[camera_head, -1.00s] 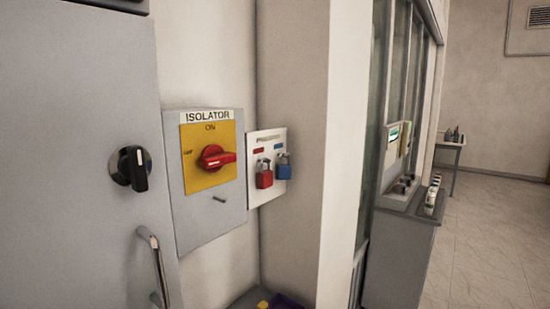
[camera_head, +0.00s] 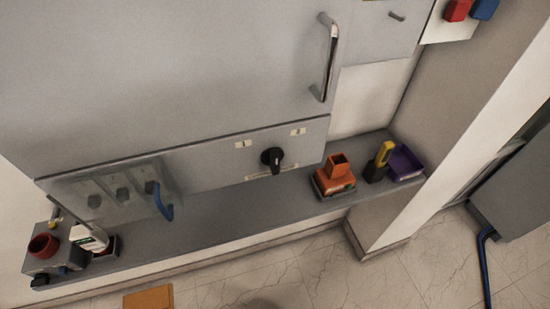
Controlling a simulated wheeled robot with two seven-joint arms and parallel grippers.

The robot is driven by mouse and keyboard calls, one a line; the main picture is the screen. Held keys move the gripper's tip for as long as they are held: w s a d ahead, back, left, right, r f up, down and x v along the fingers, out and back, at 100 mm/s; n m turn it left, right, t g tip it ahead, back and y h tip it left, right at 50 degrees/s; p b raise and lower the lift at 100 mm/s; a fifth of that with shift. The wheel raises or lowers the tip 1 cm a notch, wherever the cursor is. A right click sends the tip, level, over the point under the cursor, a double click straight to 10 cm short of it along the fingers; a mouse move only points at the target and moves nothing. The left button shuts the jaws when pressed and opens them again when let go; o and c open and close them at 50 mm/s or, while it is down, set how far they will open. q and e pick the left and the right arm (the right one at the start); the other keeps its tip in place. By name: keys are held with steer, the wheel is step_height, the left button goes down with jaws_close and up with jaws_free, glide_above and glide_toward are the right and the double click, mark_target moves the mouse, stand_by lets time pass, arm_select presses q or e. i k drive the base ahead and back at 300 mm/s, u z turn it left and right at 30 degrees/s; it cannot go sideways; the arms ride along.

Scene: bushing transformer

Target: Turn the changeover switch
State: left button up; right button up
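A black rotary knob (camera_head: 272,157), which looks like the changeover switch, sits on the lower grey panel (camera_head: 215,165) under the large cabinet door. Its handle points down and slightly right in the picture. A pale marking strip runs below the knob. Nothing covers the knob. Neither of my grippers is in view.
A grey shelf (camera_head: 235,212) runs below the panel. It holds an orange box (camera_head: 335,177), a yellow and black tool (camera_head: 380,160), a purple tray (camera_head: 405,163) and a white bottle (camera_head: 90,237). A metal door handle (camera_head: 326,58) sticks out above.

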mark_target(273, 156)
steer(key=u, duration=2.85)
steer(key=k, duration=2.05)
steer(key=z, duration=2.35)
